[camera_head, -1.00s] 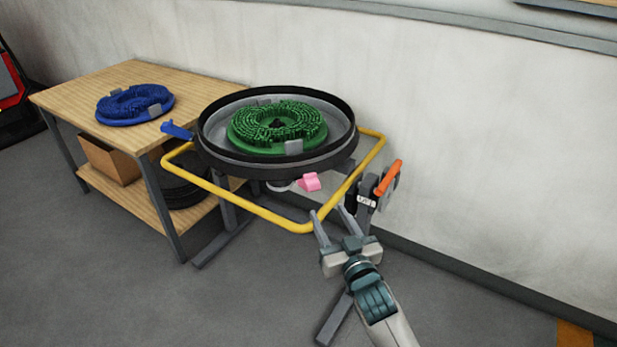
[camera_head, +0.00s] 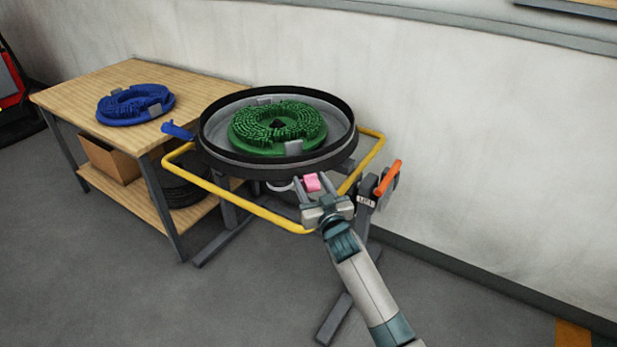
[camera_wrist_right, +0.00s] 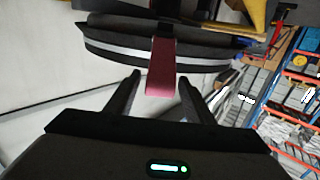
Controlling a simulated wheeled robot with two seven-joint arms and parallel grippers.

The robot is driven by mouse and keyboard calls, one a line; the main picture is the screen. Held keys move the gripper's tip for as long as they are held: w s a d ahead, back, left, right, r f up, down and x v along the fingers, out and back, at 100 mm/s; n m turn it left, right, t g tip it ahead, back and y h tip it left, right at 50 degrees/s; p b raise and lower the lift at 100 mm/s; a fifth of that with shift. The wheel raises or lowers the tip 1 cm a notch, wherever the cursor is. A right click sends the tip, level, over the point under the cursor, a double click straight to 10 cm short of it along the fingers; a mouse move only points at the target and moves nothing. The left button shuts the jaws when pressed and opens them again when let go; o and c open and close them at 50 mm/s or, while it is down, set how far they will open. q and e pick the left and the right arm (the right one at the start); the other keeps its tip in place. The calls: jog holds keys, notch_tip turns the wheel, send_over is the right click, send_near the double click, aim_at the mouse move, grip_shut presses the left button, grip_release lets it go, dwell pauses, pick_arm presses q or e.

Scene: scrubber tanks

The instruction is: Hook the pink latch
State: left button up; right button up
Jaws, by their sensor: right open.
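The pink latch (camera_head: 312,182) hangs at the front lower rim of the round black tank (camera_head: 240,166). In the right wrist view the latch (camera_wrist_right: 161,70) points down from the tank's rim, between and just beyond my fingertips. My right gripper (camera_head: 312,186) is open, its two fingers on either side of the latch in the head view. In the right wrist view its fingers (camera_wrist_right: 158,82) stand apart with a gap to the latch, and I see no clear contact. My left gripper is not in view.
A yellow rail (camera_head: 240,206) runs around the tank's front. An orange-handled lever (camera_head: 388,177) stands to its right. A green brush (camera_head: 250,146) lies in the tank. A blue brush (camera_head: 122,119) lies on the wooden table (camera_head: 85,92). A blue latch (camera_head: 178,130) sticks out at the tank's left.

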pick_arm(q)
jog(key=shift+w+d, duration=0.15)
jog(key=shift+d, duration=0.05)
pick_arm(e)
jog(key=shift+x, duration=1.3)
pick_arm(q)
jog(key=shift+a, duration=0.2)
pick_arm(e)
jog(key=shift+c, duration=0.2)
grip_shut()
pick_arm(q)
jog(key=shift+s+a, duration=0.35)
